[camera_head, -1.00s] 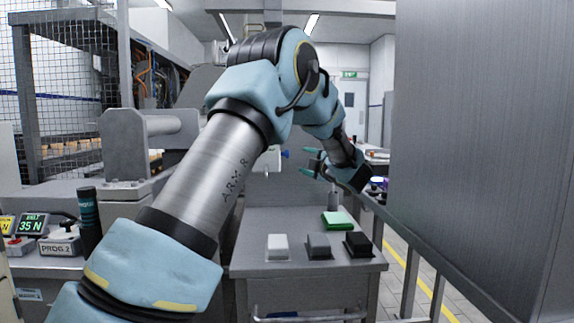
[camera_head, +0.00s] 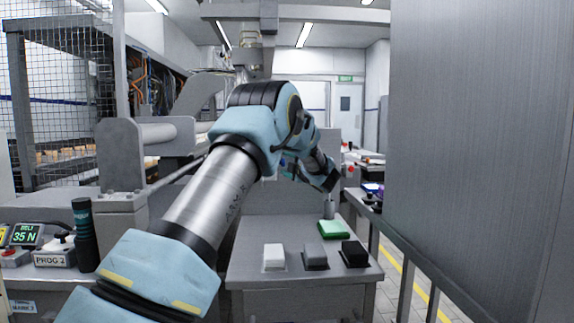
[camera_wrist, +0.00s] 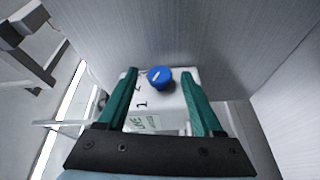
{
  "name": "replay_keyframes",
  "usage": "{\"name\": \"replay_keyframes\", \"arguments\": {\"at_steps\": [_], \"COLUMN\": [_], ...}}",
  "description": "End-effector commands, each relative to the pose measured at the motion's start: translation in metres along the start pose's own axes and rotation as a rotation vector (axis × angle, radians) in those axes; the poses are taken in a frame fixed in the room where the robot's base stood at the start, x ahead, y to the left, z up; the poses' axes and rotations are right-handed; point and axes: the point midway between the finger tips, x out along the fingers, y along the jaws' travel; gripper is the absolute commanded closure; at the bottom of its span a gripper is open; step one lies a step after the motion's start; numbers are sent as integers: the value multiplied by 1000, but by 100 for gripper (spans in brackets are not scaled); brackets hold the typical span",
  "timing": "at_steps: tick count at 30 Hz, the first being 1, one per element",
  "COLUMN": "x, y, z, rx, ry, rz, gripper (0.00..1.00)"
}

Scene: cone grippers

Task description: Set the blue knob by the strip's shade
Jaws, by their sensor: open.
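The blue knob (camera_wrist: 160,77) sits on a white box (camera_wrist: 155,103) in the wrist view. A pale line crosses its face, and the digits 1 and 2 are printed to its left. My gripper (camera_wrist: 159,74) is open, with one green finger on each side of the knob in the picture. I cannot tell whether the fingertips are level with it or touch it. In the head view my arm mostly hides the knob and the fingers. I cannot make out a strip for certain.
A grey bench holds a white block (camera_head: 274,257), a grey block (camera_head: 315,257), a black block (camera_head: 354,254) and a green pad (camera_head: 333,230). A large grey panel (camera_head: 470,150) closes off the right. A dark cylinder (camera_head: 84,235) stands at left beside a belt display (camera_head: 27,235).

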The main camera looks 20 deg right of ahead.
Motion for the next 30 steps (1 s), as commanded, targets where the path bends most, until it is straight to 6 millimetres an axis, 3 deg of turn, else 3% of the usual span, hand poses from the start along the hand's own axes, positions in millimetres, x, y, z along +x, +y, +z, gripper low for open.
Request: {"name": "replay_keyframes", "arguments": {"at_steps": [4, 21, 30], "x": [0, 0, 0], "y": [0, 0, 1], "z": [0, 0, 0], "rx": [0, 1, 2], "ry": [0, 0, -1], "rz": [0, 0, -3], "gripper": [34, 98, 100]}}
